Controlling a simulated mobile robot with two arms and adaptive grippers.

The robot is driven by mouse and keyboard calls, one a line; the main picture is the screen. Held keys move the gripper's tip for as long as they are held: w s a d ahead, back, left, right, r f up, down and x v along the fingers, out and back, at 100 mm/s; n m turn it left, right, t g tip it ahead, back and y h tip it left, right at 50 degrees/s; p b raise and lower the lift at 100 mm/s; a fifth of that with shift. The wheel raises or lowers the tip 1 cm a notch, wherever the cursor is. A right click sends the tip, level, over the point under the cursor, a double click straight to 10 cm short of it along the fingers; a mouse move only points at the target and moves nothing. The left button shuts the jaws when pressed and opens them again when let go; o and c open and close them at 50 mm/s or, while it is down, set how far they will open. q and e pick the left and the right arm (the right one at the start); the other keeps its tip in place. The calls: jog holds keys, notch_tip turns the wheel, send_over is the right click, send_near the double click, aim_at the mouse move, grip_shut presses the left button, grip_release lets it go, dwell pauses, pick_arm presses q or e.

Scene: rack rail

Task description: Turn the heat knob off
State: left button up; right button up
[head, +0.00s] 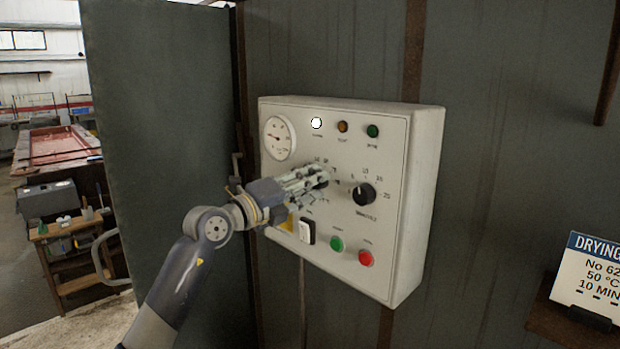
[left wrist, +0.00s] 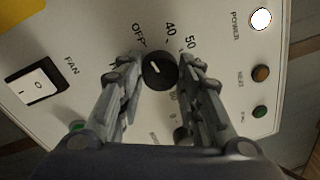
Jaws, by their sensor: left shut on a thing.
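A white control box (head: 395,250) hangs on the grey wall. The black heat knob (left wrist: 159,71) shows in the left wrist view, with OFF, 40 and 50 printed around it. It has a short white pointer mark; I cannot tell exactly which label it points at. My left gripper (head: 318,181) reaches in from the left at the panel. In the left wrist view its two fingers stand on either side of the heat knob, shut on it. In the head view the fingers mostly hide this knob. My right gripper is not in view.
A timer knob (head: 363,194) sits right of the gripper. Below are a fan switch (head: 307,231), a green button (head: 337,244) and a red button (head: 366,258). A gauge (head: 279,138) and a lit white power lamp (head: 316,123) are above. A drying sign (head: 588,275) stands at right.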

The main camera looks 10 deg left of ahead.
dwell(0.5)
pick_arm(q)
jog(key=o, duration=1.1)
jog(key=v, duration=1.2)
jog(key=shift+f, duration=0.1)
